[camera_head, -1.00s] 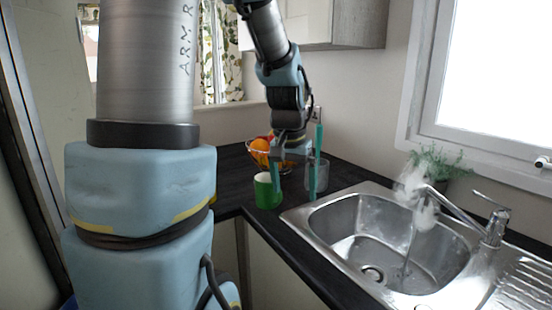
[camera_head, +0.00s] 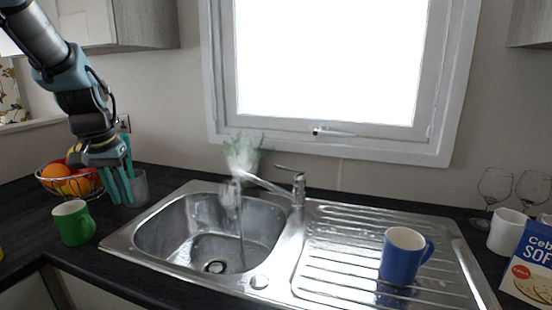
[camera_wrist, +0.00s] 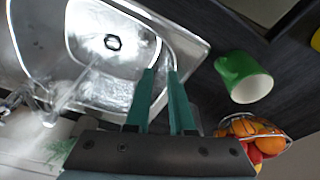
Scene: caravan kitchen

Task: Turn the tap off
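The chrome tap (camera_head: 298,190) stands behind the sink, its spout reaching left over the bowl. Its lever handle (camera_head: 290,170) is on top. A thin stream of water (camera_head: 240,235) falls from the spout into the sink bowl (camera_head: 185,240), with whitish steam around the spout end. My gripper (camera_head: 120,188) hangs left of the sink, beside the green mug and fruit basket, well apart from the tap. Its teal fingers are apart with nothing between them. In the wrist view my gripper (camera_wrist: 162,72) shows near the sink's edge; the tap is only partly visible at far left.
A green mug (camera_head: 73,222) and a fruit basket (camera_head: 62,186) stand left. A grey cup (camera_head: 138,187) is beside the fingers. A blue mug (camera_head: 402,256) stands on the draining board (camera_head: 330,228). A plant (camera_head: 246,152) stands behind the spout. Glasses and a box are at right.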

